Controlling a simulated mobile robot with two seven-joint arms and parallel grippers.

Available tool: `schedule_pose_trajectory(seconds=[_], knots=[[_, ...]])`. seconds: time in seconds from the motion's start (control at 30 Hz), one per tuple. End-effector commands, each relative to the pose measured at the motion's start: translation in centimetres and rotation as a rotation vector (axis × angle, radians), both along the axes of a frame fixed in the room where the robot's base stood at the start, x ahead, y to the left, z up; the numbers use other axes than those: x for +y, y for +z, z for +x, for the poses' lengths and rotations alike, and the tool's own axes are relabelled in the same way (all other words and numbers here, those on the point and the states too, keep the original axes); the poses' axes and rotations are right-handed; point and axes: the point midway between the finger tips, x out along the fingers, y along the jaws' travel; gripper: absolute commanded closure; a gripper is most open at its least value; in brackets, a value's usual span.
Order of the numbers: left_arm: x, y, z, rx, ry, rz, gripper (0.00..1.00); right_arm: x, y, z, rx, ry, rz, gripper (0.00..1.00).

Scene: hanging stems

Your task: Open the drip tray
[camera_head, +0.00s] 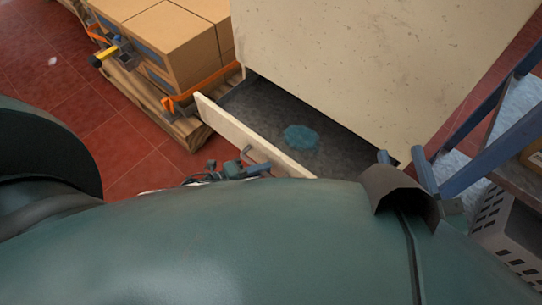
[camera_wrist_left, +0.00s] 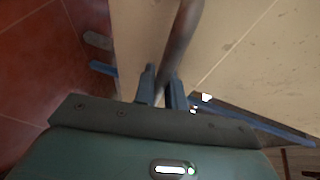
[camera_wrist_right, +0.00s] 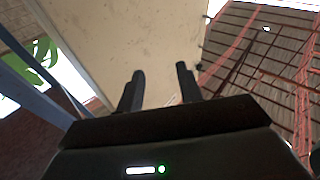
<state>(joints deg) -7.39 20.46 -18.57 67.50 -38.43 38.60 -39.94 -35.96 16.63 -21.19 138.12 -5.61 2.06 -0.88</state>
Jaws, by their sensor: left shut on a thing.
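The drip tray (camera_head: 235,130) is a cream-fronted drawer that stands pulled out from the cream cabinet (camera_head: 370,60). Its dark grey inside shows, with a blue-green puddle (camera_head: 301,137) on the floor of it. My left gripper (camera_head: 262,168) is at the tray's front and is partly hidden by my own body. In the left wrist view its fingers (camera_wrist_left: 164,90) are shut on the handle (camera_wrist_left: 183,40), a dark bar. My right gripper (camera_head: 401,160) is near the cabinet's lower right corner. In the right wrist view its fingers (camera_wrist_right: 160,88) are apart, with nothing between them.
Cardboard boxes (camera_head: 175,40) with orange straps stand on a wooden pallet (camera_head: 187,128) left of the tray. A blue-framed rack (camera_head: 480,165) with a grey crate (camera_head: 510,240) is at the right. Red tiled floor (camera_head: 130,150) is clear left of the tray.

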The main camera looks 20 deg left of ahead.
Motion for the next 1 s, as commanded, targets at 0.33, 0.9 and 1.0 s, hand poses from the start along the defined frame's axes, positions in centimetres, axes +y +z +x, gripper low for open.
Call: schedule_pose_trajectory(seconds=[0.33,0.9,1.0], knots=[[1.6,0.1,-4.4,-0.001,0.001,0.000,1.00,-0.5,-0.4,0.0,0.007,-0.016,-0.040,0.64],[1.7,0.1,-4.7,-0.002,0.000,-0.001,0.76,-0.3,-0.2,-0.1,0.005,-0.013,-0.035,0.64],[1.7,0.1,-4.7,-0.001,0.000,0.000,0.68,-0.3,-0.2,-0.1,0.004,-0.012,-0.034,0.64]])
